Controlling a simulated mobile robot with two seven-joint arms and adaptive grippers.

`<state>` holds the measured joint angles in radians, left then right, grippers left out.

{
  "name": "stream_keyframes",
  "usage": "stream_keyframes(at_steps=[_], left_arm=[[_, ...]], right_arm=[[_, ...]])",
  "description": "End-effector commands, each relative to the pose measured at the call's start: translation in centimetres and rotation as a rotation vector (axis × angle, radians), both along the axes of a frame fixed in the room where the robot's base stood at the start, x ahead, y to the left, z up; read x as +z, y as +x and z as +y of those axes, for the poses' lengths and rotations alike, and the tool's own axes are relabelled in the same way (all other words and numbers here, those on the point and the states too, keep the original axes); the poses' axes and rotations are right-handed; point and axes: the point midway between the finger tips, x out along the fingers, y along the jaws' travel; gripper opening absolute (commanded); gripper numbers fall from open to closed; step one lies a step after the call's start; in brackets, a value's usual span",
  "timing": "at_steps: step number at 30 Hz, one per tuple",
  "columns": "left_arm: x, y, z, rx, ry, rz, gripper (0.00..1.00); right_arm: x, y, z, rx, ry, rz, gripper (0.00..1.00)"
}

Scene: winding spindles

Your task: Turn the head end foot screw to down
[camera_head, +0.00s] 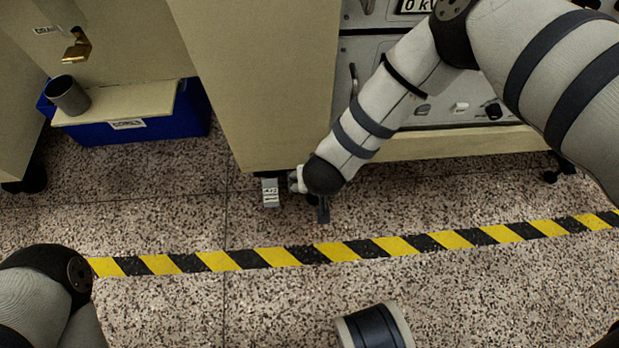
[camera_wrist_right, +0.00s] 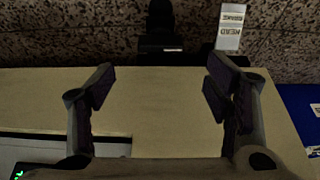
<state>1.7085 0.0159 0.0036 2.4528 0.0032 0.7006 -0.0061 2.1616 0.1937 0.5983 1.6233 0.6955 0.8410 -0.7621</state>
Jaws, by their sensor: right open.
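The head end foot screw (camera_wrist_right: 160,28) shows in the right wrist view as a dark upright post with a wider block, at the cabinet's lower edge. A small white tag (camera_wrist_right: 231,27) beside it reads HEAD, upside down, with a second word that is hard to read. My right gripper (camera_wrist_right: 160,82) is open and empty, its fingers on either side of the line to the screw but short of it. In the head view the right gripper (camera_head: 310,198) is low by the cabinet's bottom edge, next to the tag (camera_head: 270,192); the wrist hides most of the screw. The left gripper is out of view.
The beige cabinet (camera_head: 265,85) stands just above the floor on feet. A blue bin (camera_head: 190,115) with a board and a grey cup (camera_head: 67,95) is at left. Yellow-black tape (camera_head: 340,251) crosses the open speckled floor.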

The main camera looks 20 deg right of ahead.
Motion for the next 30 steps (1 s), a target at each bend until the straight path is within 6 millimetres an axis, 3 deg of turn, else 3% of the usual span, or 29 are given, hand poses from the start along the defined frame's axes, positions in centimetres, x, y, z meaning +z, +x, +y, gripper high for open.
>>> stream_keyframes(at_steps=[1, 7, 12, 20, 27, 30], left_arm=[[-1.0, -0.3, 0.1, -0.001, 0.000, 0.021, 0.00], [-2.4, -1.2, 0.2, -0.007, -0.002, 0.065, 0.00], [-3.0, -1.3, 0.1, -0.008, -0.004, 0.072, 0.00], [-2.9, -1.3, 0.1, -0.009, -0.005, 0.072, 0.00], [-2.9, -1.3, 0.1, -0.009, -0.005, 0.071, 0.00], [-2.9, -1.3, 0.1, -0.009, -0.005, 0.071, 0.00]], right_arm=[[-2.3, 0.2, -0.2, -0.002, -0.001, 0.009, 0.72], [-6.2, 2.0, -0.7, -0.002, -0.001, 0.006, 0.72], [-7.4, 2.7, -0.8, -0.001, -0.001, 0.003, 0.72], [-7.4, 2.8, -0.8, 0.001, -0.001, 0.002, 0.72], [-7.4, 2.8, -0.8, 0.001, -0.001, 0.002, 0.24], [-7.4, 2.8, -0.8, 0.000, 0.000, 0.002, 0.24]])
